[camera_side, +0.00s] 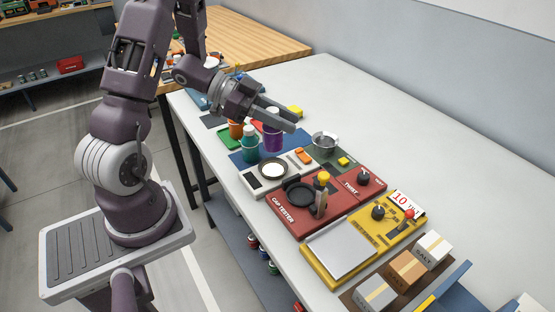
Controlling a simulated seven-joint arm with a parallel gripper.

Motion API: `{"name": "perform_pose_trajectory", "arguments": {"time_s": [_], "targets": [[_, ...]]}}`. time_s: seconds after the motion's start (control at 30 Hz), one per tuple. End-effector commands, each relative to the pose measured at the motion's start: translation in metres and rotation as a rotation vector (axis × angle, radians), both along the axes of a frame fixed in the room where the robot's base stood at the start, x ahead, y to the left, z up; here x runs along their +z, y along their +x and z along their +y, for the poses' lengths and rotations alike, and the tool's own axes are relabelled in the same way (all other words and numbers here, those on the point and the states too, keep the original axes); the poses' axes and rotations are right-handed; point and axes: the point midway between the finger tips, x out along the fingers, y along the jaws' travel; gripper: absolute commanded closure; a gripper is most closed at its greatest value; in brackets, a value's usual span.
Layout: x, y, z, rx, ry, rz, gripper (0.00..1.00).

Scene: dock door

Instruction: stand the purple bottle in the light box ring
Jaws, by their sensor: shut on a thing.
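The purple bottle (272,138) is upright between the fingers of my gripper (279,119), which is shut on it near its top. Its white cap shows just above the fingers. I cannot tell whether its base touches the blue mat (238,158) or is slightly above it. The light box (254,183) is a pale box in front of the bottle, toward the camera. Its ring (273,169) is dark around a bright white disc and looks empty. The bottle is behind the ring, apart from it.
A teal bottle (250,146) stands close left of the purple one, with an orange bottle (236,130) behind. A metal bowl (325,142) is to the right. The red cap tester (285,217) and yellow scale (340,250) fill the nearer table. The far right tabletop is clear.

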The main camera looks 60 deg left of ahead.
Motion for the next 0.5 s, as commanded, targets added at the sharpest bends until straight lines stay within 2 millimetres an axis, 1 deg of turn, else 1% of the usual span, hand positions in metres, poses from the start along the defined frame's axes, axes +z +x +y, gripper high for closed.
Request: {"name": "perform_pose_trajectory", "arguments": {"time_s": [0.03, 0.17, 0.3, 0.4, 0.5], "targets": [[-0.012, 0.000, 0.000, 0.002, -0.005, 0.005, 1.00], [-0.033, 0.001, 0.000, 0.003, -0.003, 0.003, 1.00], [-0.062, 0.001, 0.000, 0.002, -0.002, 0.003, 1.00], [-0.071, 0.001, 0.000, 0.003, 0.001, -0.001, 1.00], [-0.071, 0.001, 0.000, 0.003, 0.003, -0.003, 1.00]]}}
